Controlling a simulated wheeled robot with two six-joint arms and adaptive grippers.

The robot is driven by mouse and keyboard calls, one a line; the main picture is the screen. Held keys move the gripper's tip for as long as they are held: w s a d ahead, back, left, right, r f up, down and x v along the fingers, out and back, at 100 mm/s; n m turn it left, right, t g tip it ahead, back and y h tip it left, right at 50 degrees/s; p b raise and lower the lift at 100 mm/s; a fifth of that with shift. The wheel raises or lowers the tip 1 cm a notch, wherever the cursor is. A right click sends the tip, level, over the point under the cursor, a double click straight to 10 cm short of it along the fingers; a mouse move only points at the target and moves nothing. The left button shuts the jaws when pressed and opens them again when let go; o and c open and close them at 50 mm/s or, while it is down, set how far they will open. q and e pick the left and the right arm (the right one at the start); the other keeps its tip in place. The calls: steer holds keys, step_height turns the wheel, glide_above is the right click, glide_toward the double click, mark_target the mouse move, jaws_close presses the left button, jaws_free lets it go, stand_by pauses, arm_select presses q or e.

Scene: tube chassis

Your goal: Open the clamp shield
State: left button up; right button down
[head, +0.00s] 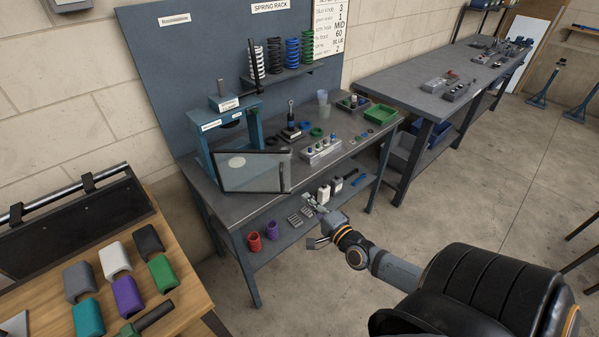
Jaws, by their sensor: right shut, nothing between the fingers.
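The clamp shield (250,174) is a clear panel with a dark frame, at the front left of the grey workbench (335,160). It stands upright across the front of the blue clamp frame (204,150), and a pale disc shows through it. My right gripper (312,205) is shut and empty. In the picture it is below and right of the shield, in front of the bench's lower shelf, apart from the shield. My left gripper is not in view.
A spring rack (290,74) with coloured springs is behind the clamp. A grey block with knobs (321,151) and a green tray (381,114) are right of the shield. A wooden table (165,325) with coloured covers is at left.

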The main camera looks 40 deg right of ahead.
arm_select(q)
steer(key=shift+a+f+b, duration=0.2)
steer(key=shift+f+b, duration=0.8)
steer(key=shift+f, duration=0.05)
arm_select(e)
steer(key=w, duration=0.9)
steer(key=shift+w, duration=0.4)
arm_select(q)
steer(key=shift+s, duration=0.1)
arm_select(e)
steer(key=shift+r, duration=0.1)
